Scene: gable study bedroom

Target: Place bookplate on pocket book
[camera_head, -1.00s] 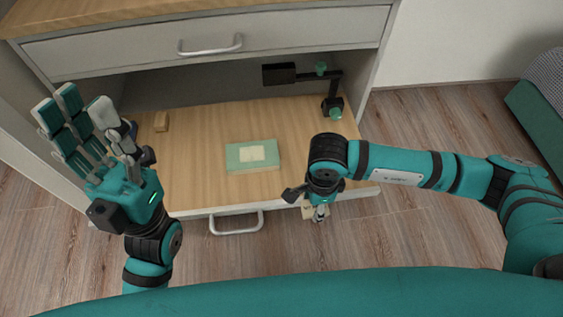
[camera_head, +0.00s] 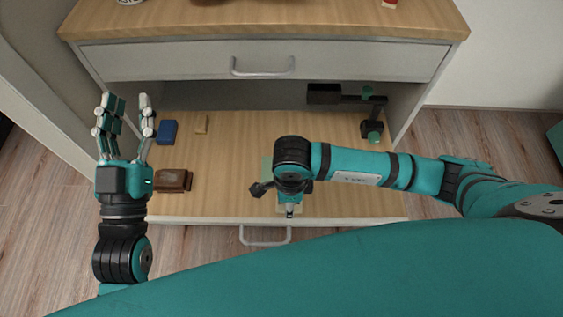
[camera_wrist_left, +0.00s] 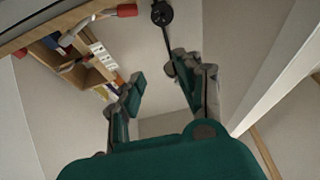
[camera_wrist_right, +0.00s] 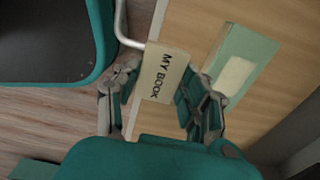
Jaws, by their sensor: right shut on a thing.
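The bookplate is a cream card marked "MY BOOK" (camera_wrist_right: 163,70). My right gripper (camera_wrist_right: 155,92) is shut on it, shown in the right wrist view near the shelf's front edge. The pocket book (camera_wrist_right: 258,48) is pale green with a cream panel on its cover. It lies flat on the shelf, to the right of the bookplate in that view and apart from it in the picture. In the head view the pocket book (camera_head: 266,168) is mostly hidden behind my right arm. My left gripper (camera_head: 124,112) is open and empty over the shelf's left side.
A black and green jointed object (camera_head: 372,128) stands at the right. A closed drawer (camera_head: 200,62) is above. The middle back is clear.

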